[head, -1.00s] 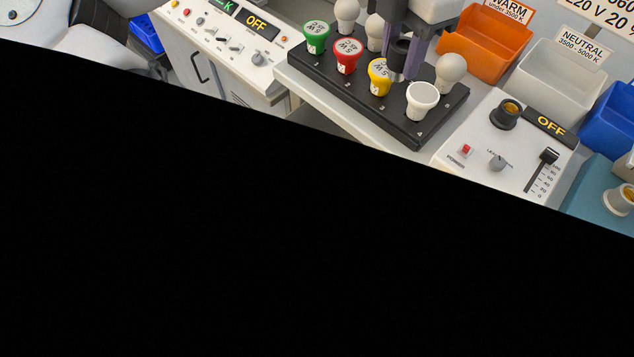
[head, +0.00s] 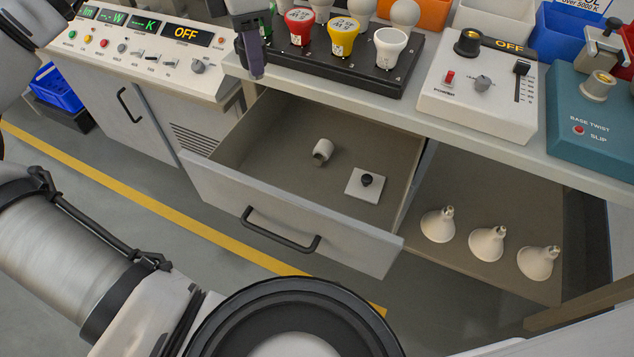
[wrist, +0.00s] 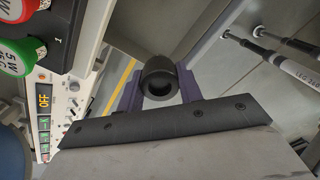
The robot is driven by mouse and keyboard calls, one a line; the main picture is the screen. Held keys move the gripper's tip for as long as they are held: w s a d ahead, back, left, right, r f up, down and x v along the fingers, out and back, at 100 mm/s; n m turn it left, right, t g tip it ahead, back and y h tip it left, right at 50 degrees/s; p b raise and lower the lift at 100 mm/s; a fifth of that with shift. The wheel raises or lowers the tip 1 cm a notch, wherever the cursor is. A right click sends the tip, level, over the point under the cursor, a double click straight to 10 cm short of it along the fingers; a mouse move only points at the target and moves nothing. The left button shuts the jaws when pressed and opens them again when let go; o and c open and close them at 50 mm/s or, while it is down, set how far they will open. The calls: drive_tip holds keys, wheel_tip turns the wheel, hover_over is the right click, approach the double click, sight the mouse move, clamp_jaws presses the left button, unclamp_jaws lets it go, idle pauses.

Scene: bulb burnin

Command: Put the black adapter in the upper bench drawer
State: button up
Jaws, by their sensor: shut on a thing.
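The black adapter (wrist: 158,78) is a short dark tube with a round opening, held between the purple fingers of my gripper (wrist: 160,92) in the wrist view. In the head view my gripper (head: 254,64) points down at the left end of the bulb rack, in front of the bench edge. The adapter is hard to make out there. The upper bench drawer (head: 290,213) is pulled open, lower than my gripper and to its right in the picture. Inside it lie a white cylinder (head: 323,151) and a white plate with a black knob (head: 364,185).
The black rack (head: 335,80) of coloured and white bulbs stands on the bench. A control console (head: 150,50) is left, a dimmer box (head: 480,95) right. Several white reflector bulbs (head: 487,243) sit on a shelf right of the drawer. The drawer has free floor space.

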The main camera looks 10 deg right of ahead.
drive_tip(key=w+f+m+b, duration=0.1)
drive_tip(key=f+b, duration=0.3)
drive_tip(key=f, duration=0.5)
drive_tip(key=w+f+m+b, duration=0.1)
drive_tip(key=f+m+b, duration=0.2)
drive_tip(key=f, duration=0.6)
drive_tip(key=w+f+m+b, duration=0.1)
drive_tip(key=f+b, duration=0.5)
drive_tip(key=f, duration=0.3)
drive_tip(key=shift+w+f+m, duration=0.15)
drive_tip(key=shift+f+m, duration=0.1)
drive_tip(key=shift+m, duration=0.15)
drive_tip(key=shift+f, duration=0.2)
drive_tip(key=o, duration=1)
wheel_tip(320, 180, up, 12)
drive_tip(key=p, duration=0.2)
drive_tip(key=shift+w+r+p, duration=0.1)
drive_tip(key=shift+r+p, duration=0.15)
drive_tip(key=shift+p, duration=0.05)
